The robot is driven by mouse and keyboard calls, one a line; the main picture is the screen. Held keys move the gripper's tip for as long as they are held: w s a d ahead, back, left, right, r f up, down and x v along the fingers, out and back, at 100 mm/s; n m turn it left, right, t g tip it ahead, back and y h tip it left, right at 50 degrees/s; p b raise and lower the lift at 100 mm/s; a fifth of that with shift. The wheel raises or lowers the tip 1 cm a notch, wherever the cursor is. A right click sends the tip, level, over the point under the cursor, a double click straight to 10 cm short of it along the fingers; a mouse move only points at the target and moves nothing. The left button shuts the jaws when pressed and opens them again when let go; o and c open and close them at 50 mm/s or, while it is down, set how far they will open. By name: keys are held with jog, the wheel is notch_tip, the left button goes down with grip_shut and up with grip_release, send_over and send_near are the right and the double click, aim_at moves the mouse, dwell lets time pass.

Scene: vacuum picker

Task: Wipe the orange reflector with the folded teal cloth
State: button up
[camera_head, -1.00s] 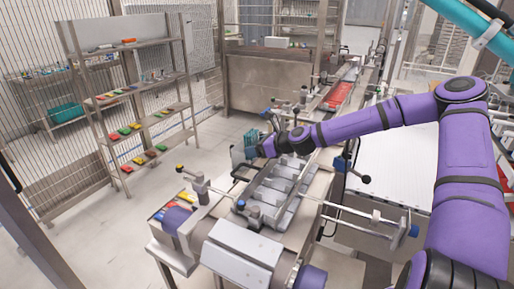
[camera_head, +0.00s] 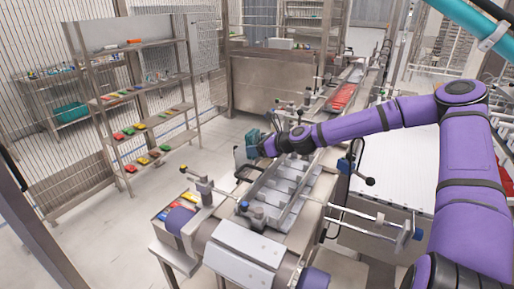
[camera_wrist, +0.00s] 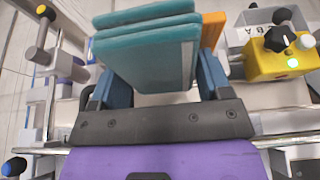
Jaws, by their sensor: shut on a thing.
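The folded teal cloth (camera_wrist: 150,50) is a thick stack of layers held between the blue fingers of my gripper (camera_wrist: 160,82). In the head view the cloth (camera_head: 253,138) is a small teal patch at the end of my purple arm, over the far left side of the machine. An orange piece (camera_wrist: 213,30), probably the reflector, shows just behind the cloth's right edge in the wrist view. The cloth hides most of it, and I cannot tell whether they touch. I cannot make out the orange piece in the head view.
A yellow box (camera_wrist: 277,62) with a black knob and green light sits right of my gripper. Metal trays (camera_head: 290,182) lie below my arm. A shelf rack (camera_head: 140,100) with coloured packs stands at left; floor between is clear.

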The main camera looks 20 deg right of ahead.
jog(key=shift+w+d, duration=2.15)
jog(key=shift+s+a, duration=2.35)
jog(key=shift+a, duration=0.05)
jog(key=shift+s+d, duration=2.1)
jog(key=shift+d, duration=0.15)
jog(key=shift+s+d+f, duration=0.1)
jog(key=shift+s+d, duration=0.7)
jog(key=shift+s, duration=0.1)
jog(key=shift+c, duration=0.3)
jog(key=shift+s+d, duration=0.1)
jog(key=shift+s, duration=0.05)
jog(key=shift+d+f, duration=0.1)
